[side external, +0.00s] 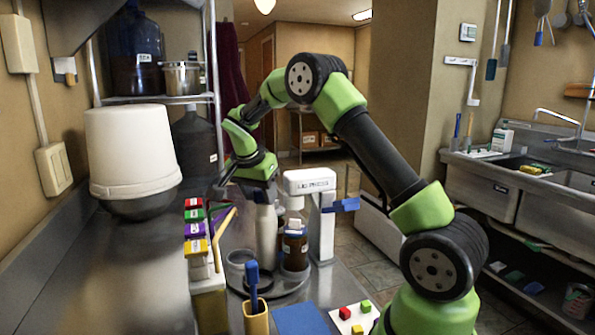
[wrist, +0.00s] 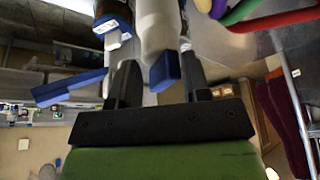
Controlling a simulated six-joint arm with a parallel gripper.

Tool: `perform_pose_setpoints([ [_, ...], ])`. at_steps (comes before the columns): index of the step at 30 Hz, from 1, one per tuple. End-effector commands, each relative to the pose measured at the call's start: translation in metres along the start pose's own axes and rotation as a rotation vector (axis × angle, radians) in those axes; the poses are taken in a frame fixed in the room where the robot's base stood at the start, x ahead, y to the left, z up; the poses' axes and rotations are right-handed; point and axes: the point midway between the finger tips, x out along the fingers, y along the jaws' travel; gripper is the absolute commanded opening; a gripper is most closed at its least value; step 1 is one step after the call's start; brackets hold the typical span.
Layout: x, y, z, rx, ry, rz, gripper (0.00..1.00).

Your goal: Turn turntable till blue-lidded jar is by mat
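The turntable (side external: 283,300) is a grey disc on the bench. A dark amber jar (side external: 295,252) with a blue band near its neck stands on it. Its lid colour is hard to tell. A pale grey cylinder (side external: 267,232) stands left of the jar. The blue mat (side external: 300,319) lies in front of the turntable.
The white lid press (side external: 310,182) with a blue handle (side external: 344,205) stands just right of the jar. Coloured labelled pieces (side external: 195,230) stand left of the turntable. A tan holder (side external: 256,318) with a blue-handled tool is in front. A white bucket (side external: 130,150) is at left.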

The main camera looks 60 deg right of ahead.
Motion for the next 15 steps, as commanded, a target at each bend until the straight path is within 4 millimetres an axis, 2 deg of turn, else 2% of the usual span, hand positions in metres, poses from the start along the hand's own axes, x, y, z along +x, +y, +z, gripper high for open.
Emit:
perform_pose_setpoints([
  [3,-0.025,-0.002,-0.001,0.011,0.003,-0.002,0.41],
  [15,-0.099,-0.002,-0.001,0.012,0.003,-0.001,0.41],
])
